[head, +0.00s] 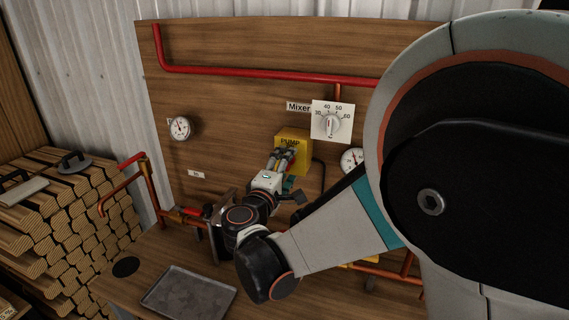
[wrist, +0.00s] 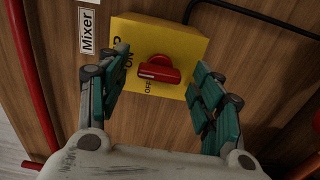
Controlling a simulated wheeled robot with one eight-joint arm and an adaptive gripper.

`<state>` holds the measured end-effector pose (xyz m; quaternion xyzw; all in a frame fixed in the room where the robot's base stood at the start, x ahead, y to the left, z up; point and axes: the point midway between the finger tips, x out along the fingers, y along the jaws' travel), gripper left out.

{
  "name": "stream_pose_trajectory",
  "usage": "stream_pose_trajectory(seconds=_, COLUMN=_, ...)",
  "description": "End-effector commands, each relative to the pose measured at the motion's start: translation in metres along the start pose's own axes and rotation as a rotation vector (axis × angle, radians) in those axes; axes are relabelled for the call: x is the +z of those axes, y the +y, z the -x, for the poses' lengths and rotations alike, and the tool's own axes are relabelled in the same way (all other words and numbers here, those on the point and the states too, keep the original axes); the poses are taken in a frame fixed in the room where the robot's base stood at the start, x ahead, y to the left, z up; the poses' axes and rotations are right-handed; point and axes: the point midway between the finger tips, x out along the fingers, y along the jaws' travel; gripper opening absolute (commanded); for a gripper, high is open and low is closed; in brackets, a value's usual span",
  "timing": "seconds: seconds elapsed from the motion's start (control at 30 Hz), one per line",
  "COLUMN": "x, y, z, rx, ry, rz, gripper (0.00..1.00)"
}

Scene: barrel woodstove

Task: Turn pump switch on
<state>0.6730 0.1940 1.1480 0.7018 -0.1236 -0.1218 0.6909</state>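The yellow pump switch box (head: 297,141) is mounted on the wooden panel, with "PUMP" on its upper part in the head view. In the wrist view the box (wrist: 190,43) carries a red rotary knob (wrist: 159,70), with "ON" and "OFF" lettering beside it. The knob's handle lies roughly crosswise in that view, and its exact setting is hard to tell. My gripper (wrist: 160,82) is open, with its teal fingers on either side of the knob and apart from it. In the head view my gripper (head: 285,158) covers the knob and the lower part of the box.
A mixer dial (head: 332,122) sits above right of the box, and a gauge (head: 352,160) sits to its right. Another gauge (head: 180,128) is at left. A red pipe (head: 260,73) runs above. A grey tray (head: 188,292) lies on the bench below; stacked wood (head: 70,220) stands at left.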

Motion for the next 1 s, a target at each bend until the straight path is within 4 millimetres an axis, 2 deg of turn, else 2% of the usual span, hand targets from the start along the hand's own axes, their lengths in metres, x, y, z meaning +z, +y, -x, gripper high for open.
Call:
stream_pose_trajectory(seconds=0.27, x=-0.001, y=0.0, z=0.006, rx=0.0, ry=0.001, rz=0.001, gripper=0.6)
stream_pose_trajectory(seconds=0.7, x=-0.001, y=0.0, z=0.068, rx=0.0, ry=0.002, rz=0.0, gripper=0.6)
stream_pose_trajectory(seconds=1.0, x=0.0, y=0.0, z=0.075, rx=0.0, ry=0.0, rz=0.0, gripper=0.6)
